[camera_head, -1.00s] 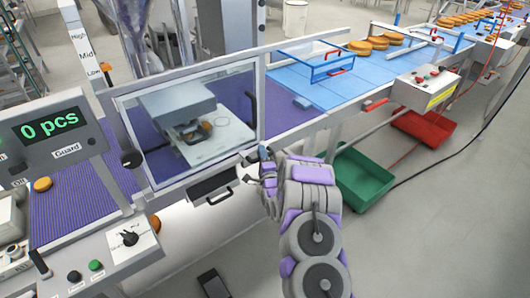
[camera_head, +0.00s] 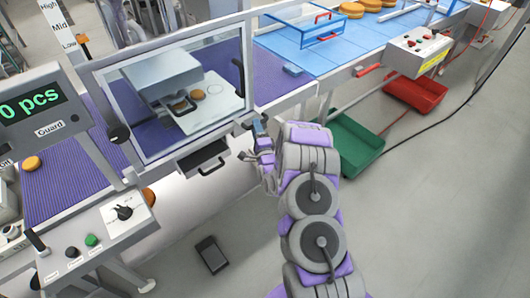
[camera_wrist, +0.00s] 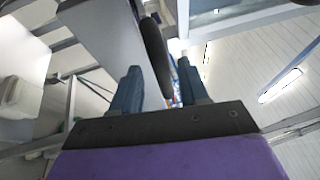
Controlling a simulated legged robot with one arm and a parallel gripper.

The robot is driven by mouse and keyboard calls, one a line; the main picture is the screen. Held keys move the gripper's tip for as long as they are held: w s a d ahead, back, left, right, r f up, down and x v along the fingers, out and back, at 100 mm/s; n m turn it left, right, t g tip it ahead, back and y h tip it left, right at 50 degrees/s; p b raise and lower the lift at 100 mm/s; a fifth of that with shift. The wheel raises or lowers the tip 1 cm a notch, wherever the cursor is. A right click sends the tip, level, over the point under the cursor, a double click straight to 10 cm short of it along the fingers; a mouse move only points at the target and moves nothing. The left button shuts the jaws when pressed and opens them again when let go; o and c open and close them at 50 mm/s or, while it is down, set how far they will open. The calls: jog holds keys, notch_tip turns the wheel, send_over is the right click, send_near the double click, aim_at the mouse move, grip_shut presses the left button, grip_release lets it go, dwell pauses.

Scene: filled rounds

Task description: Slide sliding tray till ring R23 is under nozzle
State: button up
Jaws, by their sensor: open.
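Behind a clear guard door (camera_head: 120,100), a white sliding tray (camera_head: 213,115) lies beneath a grey machine head (camera_head: 160,73). A faint ring mark and small brown rounds (camera_head: 197,95) show on or by the tray near the head. No R23 label is readable, and the nozzle tip is hidden. My gripper (camera_head: 252,143) is outside the guard, near its lower right corner. In the wrist view my gripper (camera_wrist: 160,88) is open, with a dark handle-like bar (camera_wrist: 155,50) seen between and beyond the fingers. I cannot tell whether they touch.
The guard door has a dark upright handle (camera_head: 238,77) at its right. A dark drawer-like box (camera_head: 203,158) juts out below. A control panel (camera_head: 100,235) is at left, a blue conveyor (camera_head: 345,45) at right. A green bin (camera_head: 355,145) stands on the floor.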

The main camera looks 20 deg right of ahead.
jog(key=s+f, duration=0.2)
jog(key=s, duration=1.1)
jog(key=shift+s+f, duration=0.2)
jog(key=shift+f, duration=0.05)
jog(key=shift+a, duration=0.1)
